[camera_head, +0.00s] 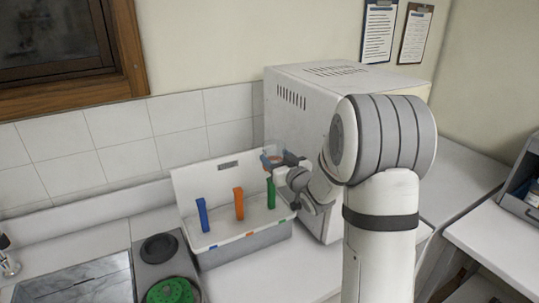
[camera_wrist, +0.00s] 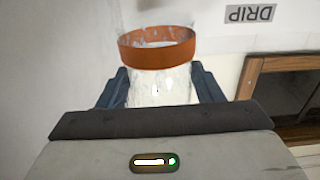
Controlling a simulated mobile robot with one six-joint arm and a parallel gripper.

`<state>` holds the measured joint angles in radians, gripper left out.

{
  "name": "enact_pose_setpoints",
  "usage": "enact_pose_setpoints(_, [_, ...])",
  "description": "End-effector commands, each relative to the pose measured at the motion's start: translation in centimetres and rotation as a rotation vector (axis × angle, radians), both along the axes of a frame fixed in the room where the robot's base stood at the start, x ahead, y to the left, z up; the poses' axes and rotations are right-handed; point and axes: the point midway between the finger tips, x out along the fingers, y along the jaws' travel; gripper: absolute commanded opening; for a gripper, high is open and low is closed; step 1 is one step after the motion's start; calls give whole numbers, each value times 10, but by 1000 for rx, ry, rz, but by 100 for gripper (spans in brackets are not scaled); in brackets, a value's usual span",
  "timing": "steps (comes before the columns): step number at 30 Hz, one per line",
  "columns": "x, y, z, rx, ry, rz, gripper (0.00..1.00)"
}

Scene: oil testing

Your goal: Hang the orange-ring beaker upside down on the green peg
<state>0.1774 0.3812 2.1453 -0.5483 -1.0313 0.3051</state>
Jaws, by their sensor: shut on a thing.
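My gripper (camera_head: 282,160) is shut on the clear glass beaker with the orange ring (camera_wrist: 157,82), with one dark finger on each side of the glass. The orange ring (camera_wrist: 157,48) lies beyond the fingertips in the wrist view. In the head view the beaker (camera_head: 270,154) is small and partly hidden by the gripper. It is above the green peg (camera_head: 271,194), apart from it as far as I can tell. The green peg stands at the right end of the white drip rack (camera_head: 225,166). It does not show in the wrist view.
A blue peg (camera_head: 202,215) and an orange peg (camera_head: 239,204) stand bare in the same rack. A large white machine (camera_head: 300,105) is close behind and right of my gripper. A "DRIP" label (camera_wrist: 249,14) appears upside down in the wrist view. Counter in front is clear.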

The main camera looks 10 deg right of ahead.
Motion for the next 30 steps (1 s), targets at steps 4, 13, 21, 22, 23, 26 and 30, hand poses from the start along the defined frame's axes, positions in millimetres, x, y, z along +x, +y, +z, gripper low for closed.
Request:
enact_pose_setpoints(4, [0, 9, -12, 1, 0, 15, 34])
enact_pose_setpoints(13, [0, 17, -51, 1, 3, 28, 34])
enact_pose_setpoints(21, [0, 18, -90, -1, -1, 29, 34])
enact_pose_setpoints(22, [0, 18, -94, -1, -1, 30, 34])
enact_pose_setpoints(23, [0, 18, -97, -1, -1, 30, 34])
enact_pose_setpoints(26, [0, 19, -106, 0, -1, 30, 34])
enact_pose_setpoints(30, [0, 19, -113, 0, -1, 31, 34])
